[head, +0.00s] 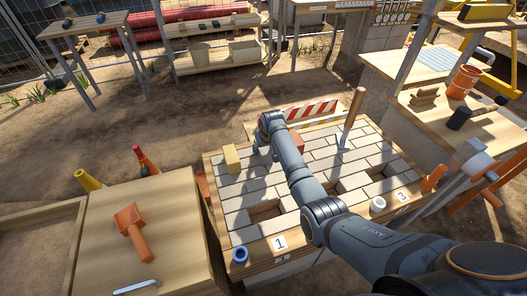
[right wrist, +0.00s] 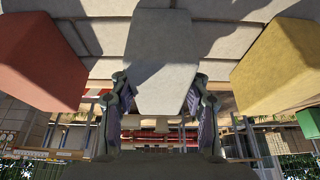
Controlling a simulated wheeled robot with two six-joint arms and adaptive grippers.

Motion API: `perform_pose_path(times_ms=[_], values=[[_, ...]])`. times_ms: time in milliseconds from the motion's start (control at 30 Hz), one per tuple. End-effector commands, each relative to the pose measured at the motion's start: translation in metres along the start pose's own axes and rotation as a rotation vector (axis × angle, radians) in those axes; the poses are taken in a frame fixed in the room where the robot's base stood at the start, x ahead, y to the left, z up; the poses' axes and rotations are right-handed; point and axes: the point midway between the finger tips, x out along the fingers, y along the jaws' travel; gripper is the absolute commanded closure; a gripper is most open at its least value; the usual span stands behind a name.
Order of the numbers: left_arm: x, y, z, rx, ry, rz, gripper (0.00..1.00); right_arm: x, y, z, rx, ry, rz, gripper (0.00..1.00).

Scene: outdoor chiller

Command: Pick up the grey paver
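The grey paver (right wrist: 162,60) fills the middle of the right wrist view, between a red block and a yellow block. In the head view my right gripper and arm hide it. My right gripper (head: 265,149) is low over the far part of the paved bench. In the right wrist view my right gripper (right wrist: 160,100) has its two fingers apart, one at each side of the grey paver's near end. No clear grip on the paver shows. My left gripper is not in view.
A yellow block (head: 231,158) and a red block (head: 297,142) flank the gripper on the paved bench (head: 245,186). A wooden-handled tool (head: 352,118) stands to their right. A white cup (head: 377,204) and blue ring (head: 240,255) sit near the front edge, beside open gaps.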

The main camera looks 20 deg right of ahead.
Motion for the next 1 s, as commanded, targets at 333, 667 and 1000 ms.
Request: perform_pose_path(times_ms=[333, 667, 1000], values=[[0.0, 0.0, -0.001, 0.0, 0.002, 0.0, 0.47, -0.002, 0.0, -0.002, 0.0, 0.004, 0.0, 1.0], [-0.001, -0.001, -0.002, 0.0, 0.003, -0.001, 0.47, -0.007, 0.0, -0.004, 0.0, 0.006, 0.0, 1.0], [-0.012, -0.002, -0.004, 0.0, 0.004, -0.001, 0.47, -0.066, 0.015, -0.009, 0.001, 0.009, 0.003, 1.0]])
